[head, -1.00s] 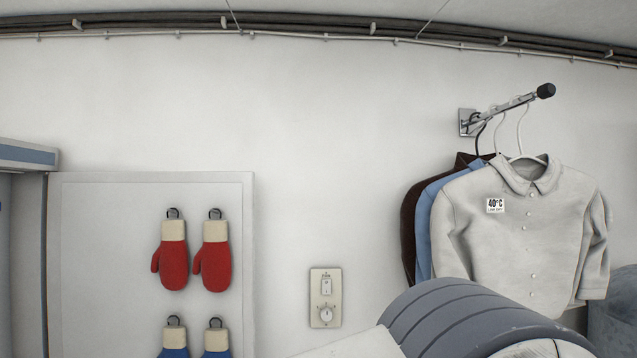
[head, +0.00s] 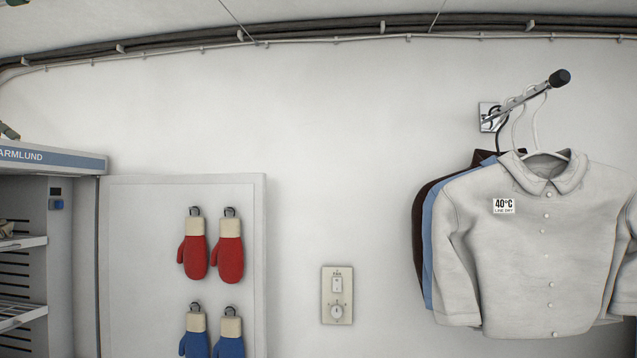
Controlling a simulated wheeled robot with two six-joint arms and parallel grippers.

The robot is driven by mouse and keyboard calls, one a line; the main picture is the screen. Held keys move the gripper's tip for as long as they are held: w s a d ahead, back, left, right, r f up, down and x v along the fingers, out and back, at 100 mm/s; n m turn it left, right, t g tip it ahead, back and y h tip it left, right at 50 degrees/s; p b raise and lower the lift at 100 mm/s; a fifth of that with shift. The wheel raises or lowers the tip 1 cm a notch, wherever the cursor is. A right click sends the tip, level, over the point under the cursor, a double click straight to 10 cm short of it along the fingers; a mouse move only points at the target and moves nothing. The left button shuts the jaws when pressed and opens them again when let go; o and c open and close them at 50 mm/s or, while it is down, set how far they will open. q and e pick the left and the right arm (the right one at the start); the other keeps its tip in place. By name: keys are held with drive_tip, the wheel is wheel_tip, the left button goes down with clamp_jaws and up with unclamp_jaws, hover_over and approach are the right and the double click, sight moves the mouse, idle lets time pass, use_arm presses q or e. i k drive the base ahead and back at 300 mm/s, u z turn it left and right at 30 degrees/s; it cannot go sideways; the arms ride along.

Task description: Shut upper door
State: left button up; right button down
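The upper door (head: 150,270) is a pale panel standing wide open to the right of the cabinet (head: 60,290). A pair of red mittens (head: 212,250) and a pair of blue mittens (head: 212,335) hang on hooks on its face. The cabinet's opening shows wire shelves (head: 22,313) inside, at the left edge. A blue-grey strip with lettering (head: 50,158) runs across the cabinet's top front. Neither of my grippers is in view. The door's lower part is cut off by the bottom of the picture.
A wall switch plate with a dial (head: 337,295) is right of the door. Shirts on hangers (head: 540,250) hang from a wall rail (head: 525,98) at the right. Pipes (head: 330,28) run along the top of the wall.

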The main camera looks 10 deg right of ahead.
sight(145, 297)
drive_tip(key=z, duration=0.4)
drive_tip(key=i, duration=0.9)
drive_tip(key=u, duration=0.45)
